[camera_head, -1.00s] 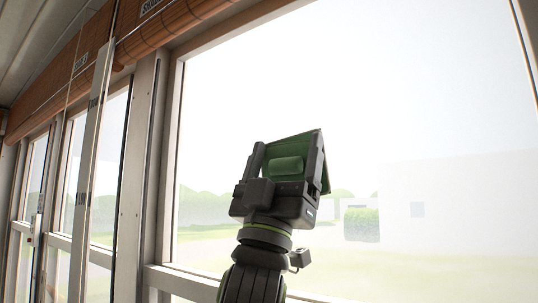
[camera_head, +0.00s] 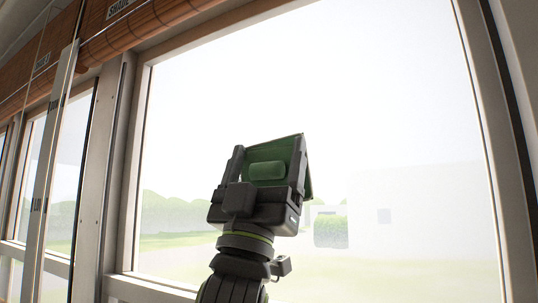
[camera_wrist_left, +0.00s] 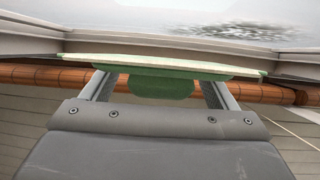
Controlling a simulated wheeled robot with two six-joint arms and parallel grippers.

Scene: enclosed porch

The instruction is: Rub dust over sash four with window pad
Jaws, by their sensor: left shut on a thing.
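My left gripper (camera_head: 268,160) comes up from the bottom of the head view, in front of a large window sash (camera_head: 400,130). It is shut on the green window pad (camera_head: 268,171), gripping its rounded handle. In the left wrist view the pad (camera_wrist_left: 160,66) shows as a thin pale edge with green beneath, between the fingers. A grey speckled dust patch (camera_wrist_left: 245,28) lies on the glass beyond it, up and to the right. I cannot tell whether the pad touches the glass. No number is readable on this sash. My right gripper is out of view.
A rolled orange-brown blind (camera_head: 160,27) runs along the top of the windows. Light frame posts stand left (camera_head: 112,170) and right (camera_head: 497,140) of the sash. A thin labelled upright strip (camera_head: 45,180) stands nearer on the left. More windows continue left.

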